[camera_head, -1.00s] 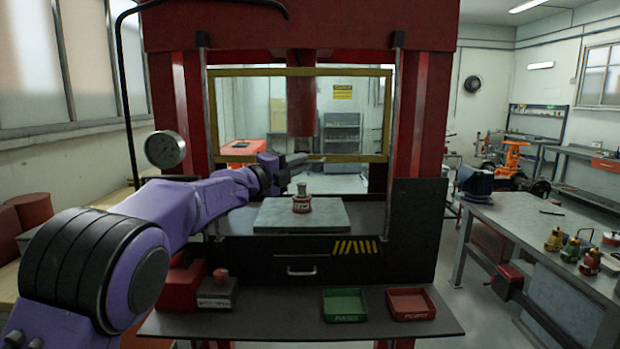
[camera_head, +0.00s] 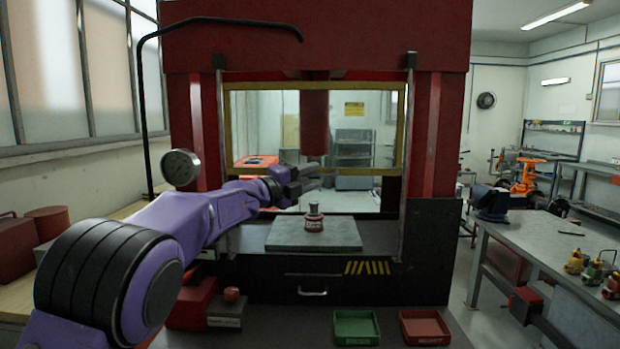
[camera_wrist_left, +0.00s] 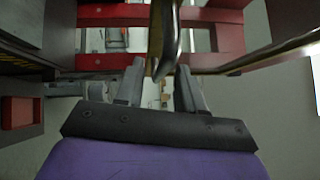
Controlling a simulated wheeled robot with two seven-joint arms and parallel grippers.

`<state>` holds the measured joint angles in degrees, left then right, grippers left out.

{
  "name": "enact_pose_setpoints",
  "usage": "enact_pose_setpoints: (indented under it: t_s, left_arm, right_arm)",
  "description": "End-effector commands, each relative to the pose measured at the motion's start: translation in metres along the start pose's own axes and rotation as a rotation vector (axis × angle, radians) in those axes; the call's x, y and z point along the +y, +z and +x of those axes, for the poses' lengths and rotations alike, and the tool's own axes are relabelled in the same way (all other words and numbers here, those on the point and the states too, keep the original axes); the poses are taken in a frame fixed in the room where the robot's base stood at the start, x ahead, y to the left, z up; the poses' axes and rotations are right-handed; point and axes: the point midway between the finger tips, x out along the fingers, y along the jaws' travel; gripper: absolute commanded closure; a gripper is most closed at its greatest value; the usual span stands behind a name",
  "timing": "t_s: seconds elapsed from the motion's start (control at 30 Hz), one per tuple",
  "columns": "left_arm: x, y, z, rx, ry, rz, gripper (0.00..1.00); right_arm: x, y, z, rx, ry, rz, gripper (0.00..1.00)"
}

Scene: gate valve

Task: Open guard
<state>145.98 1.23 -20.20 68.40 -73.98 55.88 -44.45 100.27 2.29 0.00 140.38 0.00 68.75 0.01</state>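The guard (camera_head: 401,130) is a clear panel in a yellow frame, hanging across the front of the red press. Its lower bar is level with my left gripper (camera_head: 318,178), which is small in the head view. In the left wrist view the two fingers of my left gripper (camera_wrist_left: 160,88) stand apart. A shiny, brass-toned bar (camera_wrist_left: 166,35) reaches down between them. I cannot tell whether they touch it or which part of the guard it is. My right gripper is in neither view.
The red press frame (camera_head: 437,130) stands on both sides of the guard. Green (camera_head: 357,327) and red (camera_head: 425,328) trays lie in front. A gauge (camera_head: 181,168) is at left.

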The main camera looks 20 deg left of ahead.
Motion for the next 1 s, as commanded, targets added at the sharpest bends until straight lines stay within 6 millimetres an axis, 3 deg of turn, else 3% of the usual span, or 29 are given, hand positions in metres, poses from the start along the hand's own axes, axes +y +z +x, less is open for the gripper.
enact_pose_setpoints:
  t_s: [0.2,0.43,0.6,1.0]
  left_arm:
    - [0.007,-0.001,-0.046,-0.003,-0.003,0.002,0.62]
    - [0.003,-0.001,-0.092,-0.001,-0.003,0.001,0.62]
    - [0.001,-0.001,-0.102,0.000,-0.001,0.001,0.62]
    - [0.000,0.000,-0.102,0.000,-0.001,0.000,0.62]
  right_arm:
    - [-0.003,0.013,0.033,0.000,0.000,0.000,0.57]
    - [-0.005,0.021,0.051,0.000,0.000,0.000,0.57]
    - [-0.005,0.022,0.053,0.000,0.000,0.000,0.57]
    - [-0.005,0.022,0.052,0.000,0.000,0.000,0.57]
